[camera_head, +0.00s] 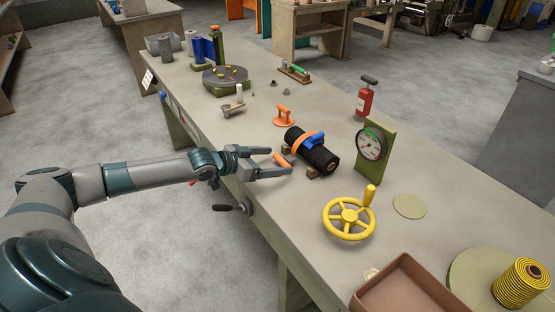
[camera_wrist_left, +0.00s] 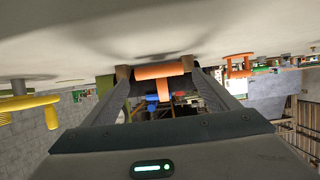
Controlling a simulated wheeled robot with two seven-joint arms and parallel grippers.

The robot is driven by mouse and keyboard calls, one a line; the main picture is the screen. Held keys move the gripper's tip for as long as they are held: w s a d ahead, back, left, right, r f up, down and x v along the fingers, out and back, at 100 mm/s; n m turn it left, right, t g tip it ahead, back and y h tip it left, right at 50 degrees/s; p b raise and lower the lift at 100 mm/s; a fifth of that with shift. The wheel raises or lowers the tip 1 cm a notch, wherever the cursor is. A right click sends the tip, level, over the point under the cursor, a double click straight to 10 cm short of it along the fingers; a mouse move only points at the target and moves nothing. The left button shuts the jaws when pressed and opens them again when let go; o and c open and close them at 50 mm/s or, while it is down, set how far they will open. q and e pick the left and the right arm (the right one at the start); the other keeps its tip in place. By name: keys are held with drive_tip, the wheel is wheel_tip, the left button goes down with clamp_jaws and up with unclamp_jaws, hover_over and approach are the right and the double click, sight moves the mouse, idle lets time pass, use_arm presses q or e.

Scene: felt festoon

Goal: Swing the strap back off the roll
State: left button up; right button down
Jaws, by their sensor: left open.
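A black roll (camera_head: 319,155) rests on small wooden blocks on the workbench. A short orange bar (camera_head: 281,160), seemingly the strap's handle, is beside the roll. My left gripper (camera_head: 281,162) is open, with the bar between its fingertips. The left wrist view shows the orange bar (camera_wrist_left: 163,71) across the gap between the fingers; whether they touch it I cannot tell. The roll is hard to make out there. My right gripper is not in view.
A dial gauge on a green stand (camera_head: 372,146) and a yellow handwheel (camera_head: 348,217) stand right of the roll. An orange-handled piece (camera_head: 283,117) stands behind it. A brown tray (camera_head: 411,285) is at the near right. The bench's front edge runs under my left forearm.

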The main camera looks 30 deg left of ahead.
use_arm(q)
drive_tip(key=shift+x, duration=0.95)
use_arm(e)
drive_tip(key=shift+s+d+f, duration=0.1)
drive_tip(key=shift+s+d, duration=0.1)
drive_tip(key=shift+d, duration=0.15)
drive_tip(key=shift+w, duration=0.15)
